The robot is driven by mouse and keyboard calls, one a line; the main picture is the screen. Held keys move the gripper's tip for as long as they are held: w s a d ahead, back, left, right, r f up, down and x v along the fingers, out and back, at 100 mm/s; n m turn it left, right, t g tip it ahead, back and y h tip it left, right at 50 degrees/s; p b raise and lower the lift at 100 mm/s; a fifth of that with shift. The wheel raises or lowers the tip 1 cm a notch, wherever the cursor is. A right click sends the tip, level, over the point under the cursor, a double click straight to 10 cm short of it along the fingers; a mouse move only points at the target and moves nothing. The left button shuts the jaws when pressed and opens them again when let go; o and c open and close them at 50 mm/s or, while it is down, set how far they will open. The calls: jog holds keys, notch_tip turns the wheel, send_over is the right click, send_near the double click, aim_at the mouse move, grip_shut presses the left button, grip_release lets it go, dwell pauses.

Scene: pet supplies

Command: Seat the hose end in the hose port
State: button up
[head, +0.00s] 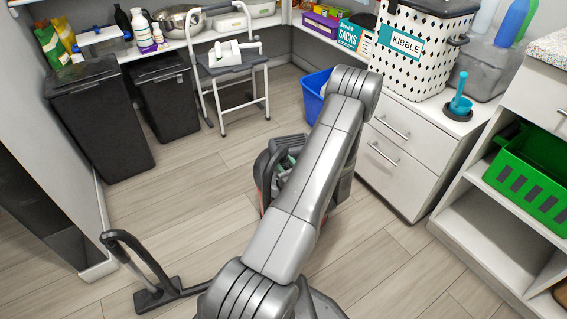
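A vacuum cleaner (266,170) with dark and red parts stands on the floor in the middle, largely behind my arm. A dark curved piece, perhaps its hose, shows at its upper left. I cannot make out the hose end or the hose port. A dark wand with a curved handle and flat floor head (157,297) is at the lower left, apart from the vacuum's visible part. My arm reaches over the vacuum and bends down at its far end. My gripper is hidden, so its opening and anything in it cannot be seen.
A step stool (233,78) with a white object on it and two dark bins (103,122) stand at the back left. A blue bin (311,93) is behind my arm. A white drawer cabinet (395,165) and open shelving (490,225) bound the right.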

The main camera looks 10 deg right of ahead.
jog(key=shift+f+b, duration=1.95)
jog(key=shift+f, duration=0.15)
jog(key=o, duration=1.1)
jog(key=shift+o, duration=0.2)
jog(key=shift+s, duration=0.15)
jog(key=p+v, duration=0.3)
jog(key=v, duration=1)
jog(key=shift+s, duration=0.25)
jog(key=shift+d+r, duration=0.1)
jog(key=b+x, duration=0.3)
jog(key=x, duration=1)
jog(key=shift+w, duration=0.3)
jog(key=shift+w+r+p, duration=0.1)
jog(key=shift+r+p, duration=0.25)
jog(key=shift+p, duration=0.05)
